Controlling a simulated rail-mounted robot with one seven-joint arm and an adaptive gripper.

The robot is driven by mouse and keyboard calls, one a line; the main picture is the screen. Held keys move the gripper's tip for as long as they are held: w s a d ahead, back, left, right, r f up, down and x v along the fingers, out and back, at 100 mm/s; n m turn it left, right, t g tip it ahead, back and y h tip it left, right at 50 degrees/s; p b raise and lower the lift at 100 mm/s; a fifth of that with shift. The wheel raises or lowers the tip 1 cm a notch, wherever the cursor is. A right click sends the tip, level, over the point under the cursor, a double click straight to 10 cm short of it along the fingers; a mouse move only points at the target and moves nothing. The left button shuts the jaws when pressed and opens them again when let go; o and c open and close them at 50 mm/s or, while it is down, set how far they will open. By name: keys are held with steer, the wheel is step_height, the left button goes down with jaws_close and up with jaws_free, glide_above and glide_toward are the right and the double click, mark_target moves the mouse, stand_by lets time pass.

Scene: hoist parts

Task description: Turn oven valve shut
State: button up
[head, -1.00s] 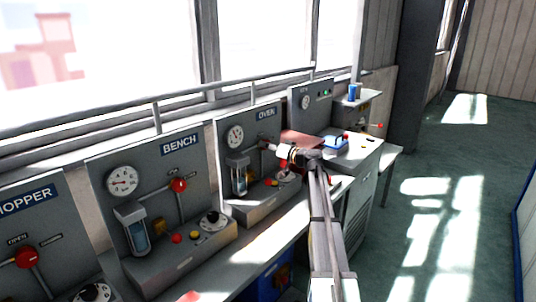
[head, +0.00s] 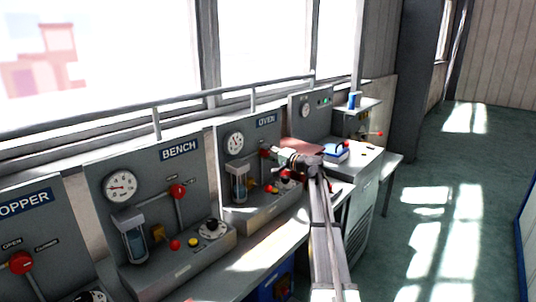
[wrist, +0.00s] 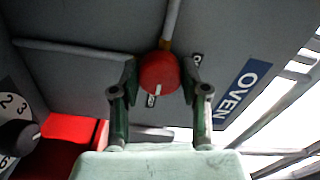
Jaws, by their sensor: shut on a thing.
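The oven valve is a round red knob (wrist: 158,72) with a pale mark on its face, below a grey pipe in the wrist view. In the head view the red knob (head: 264,153) shows small on the panel with the blue OVEN label (head: 266,121). My gripper (wrist: 160,78) has one dark green finger on each side of the knob and is shut on it. In the head view my gripper (head: 272,154) reaches the oven panel from the right. Lettering beside the knob is partly hidden.
The bench panel (head: 150,190) with its red valve (head: 178,191) stands left of the oven panel. A black dial (wrist: 15,135) and a red surface (wrist: 70,128) show at the wrist view's left. A blue-and-white box (head: 335,153) sits on the right counter.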

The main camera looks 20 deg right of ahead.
steer(key=shift+w+m, duration=0.1)
steer(key=shift+m, duration=0.3)
steer(key=o, duration=1.1)
steer(key=shift+o, duration=0.2)
steer(key=v, duration=1.2)
